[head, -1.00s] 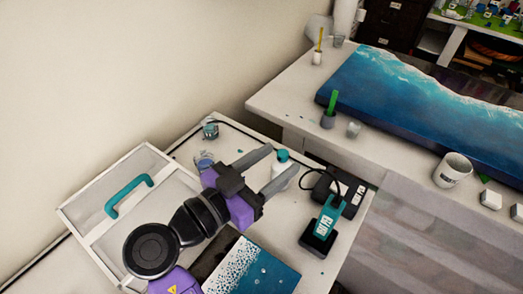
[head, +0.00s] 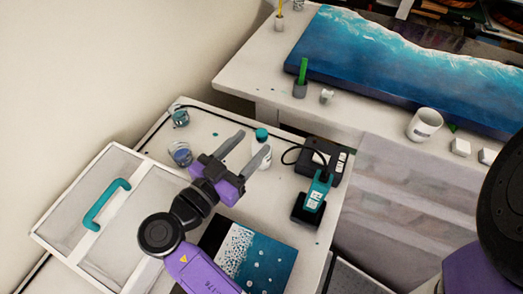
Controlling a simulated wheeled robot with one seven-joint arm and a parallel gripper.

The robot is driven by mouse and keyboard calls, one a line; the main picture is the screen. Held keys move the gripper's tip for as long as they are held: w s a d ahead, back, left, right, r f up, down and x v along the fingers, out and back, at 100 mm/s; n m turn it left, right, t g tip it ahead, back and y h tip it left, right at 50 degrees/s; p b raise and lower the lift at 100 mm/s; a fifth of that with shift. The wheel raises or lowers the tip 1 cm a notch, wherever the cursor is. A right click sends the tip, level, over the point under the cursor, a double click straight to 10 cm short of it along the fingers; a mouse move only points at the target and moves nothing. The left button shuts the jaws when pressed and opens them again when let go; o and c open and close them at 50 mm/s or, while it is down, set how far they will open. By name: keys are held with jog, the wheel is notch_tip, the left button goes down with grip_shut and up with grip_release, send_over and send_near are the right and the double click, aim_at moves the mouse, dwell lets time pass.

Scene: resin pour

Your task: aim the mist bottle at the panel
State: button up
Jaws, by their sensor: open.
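My gripper (head: 240,157) is open, its two grey fingers pointing up and right over the side table. A small white bottle with a teal cap (head: 261,150) stands upright by the fingertips, partly hidden behind the lower finger. I cannot tell whether it is between the fingers or beyond them, and I see no contact. It may be the mist bottle; its nozzle is not clear. A small dark panel with a blue and white wave pattern (head: 262,262) lies flat below my gripper. A large blue wave panel (head: 400,75) lies on the back table.
A teal handheld device stands in a black base (head: 312,203) beside a dark box (head: 325,157). Small jars (head: 180,153) stand left of my gripper. A mug (head: 425,124) and a cup with a green stick (head: 300,88) stand on the back table.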

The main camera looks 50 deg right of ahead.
aim_at(258, 136)
jog(key=d+p, duration=0.1)
jog(key=d, duration=0.2)
jog(key=shift+d, duration=0.4)
jog(key=shift+d+f, duration=0.1)
jog(key=shift+d, duration=0.6)
jog(key=shift+c, duration=0.4)
